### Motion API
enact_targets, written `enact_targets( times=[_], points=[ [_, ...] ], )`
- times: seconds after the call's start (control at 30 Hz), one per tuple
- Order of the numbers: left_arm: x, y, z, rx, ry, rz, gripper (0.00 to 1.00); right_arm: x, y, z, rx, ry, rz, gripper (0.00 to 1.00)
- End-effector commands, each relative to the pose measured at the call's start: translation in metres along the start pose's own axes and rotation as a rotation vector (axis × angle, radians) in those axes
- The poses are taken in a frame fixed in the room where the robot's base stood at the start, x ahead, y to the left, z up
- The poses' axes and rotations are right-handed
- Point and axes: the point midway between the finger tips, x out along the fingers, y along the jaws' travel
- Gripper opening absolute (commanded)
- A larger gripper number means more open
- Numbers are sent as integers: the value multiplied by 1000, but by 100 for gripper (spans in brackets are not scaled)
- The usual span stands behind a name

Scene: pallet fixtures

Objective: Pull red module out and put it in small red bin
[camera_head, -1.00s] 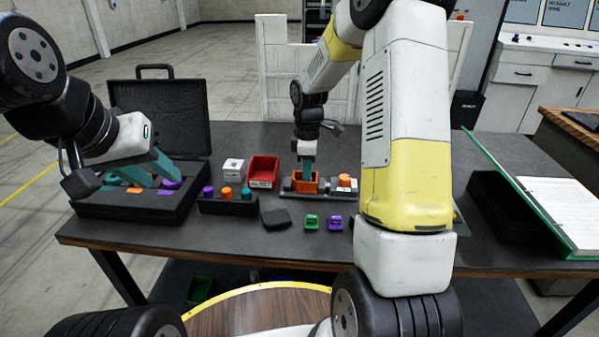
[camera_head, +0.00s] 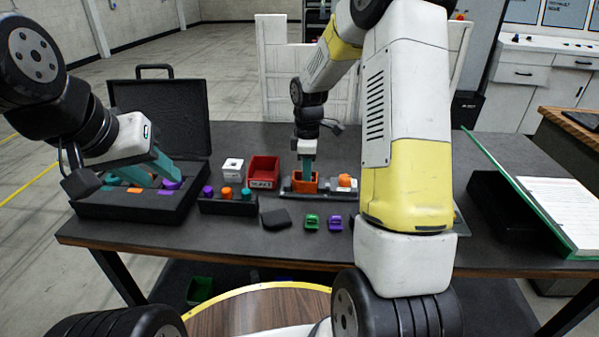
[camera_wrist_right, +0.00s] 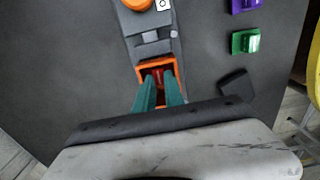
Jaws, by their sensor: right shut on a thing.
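My right gripper (camera_head: 307,172) reaches down into the orange housing (camera_head: 297,186) on the grey fixture. In the right wrist view, the teal fingers (camera_wrist_right: 159,88) are close together inside the orange frame (camera_wrist_right: 143,69), shut on the red module (camera_wrist_right: 158,74). Only a little red shows between the fingertips; the rest is hidden. The small red bin (camera_head: 263,168), with a white label on its front, stands just left of the fixture and looks empty. My left gripper (camera_head: 152,172) is at the open black case on the left, its teal fingers apart.
The black case (camera_head: 95,210) holds coloured pieces in foam. A black rack (camera_head: 228,207) with purple, orange and teal knobs stands before a white box (camera_head: 233,169). Green (camera_head: 312,222) and purple (camera_head: 335,223) modules lie in front of the fixture. An orange knob (camera_head: 345,181) tops the fixture's right part.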

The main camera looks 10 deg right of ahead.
Motion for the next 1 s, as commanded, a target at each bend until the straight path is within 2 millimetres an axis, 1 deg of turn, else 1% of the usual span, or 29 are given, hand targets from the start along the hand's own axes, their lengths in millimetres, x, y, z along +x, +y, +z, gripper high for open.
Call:
enact_targets(
  times=[0.33, 1.0],
  points=[
    [0, 0, 0, 0, 0, 0, 36, -6, 0, 0, 0, 0, 1, 0],
    [0, 0, 0, 0, 0, 0, 36, -47, 0, 0, 0, 0, 2, 0]
  ],
)
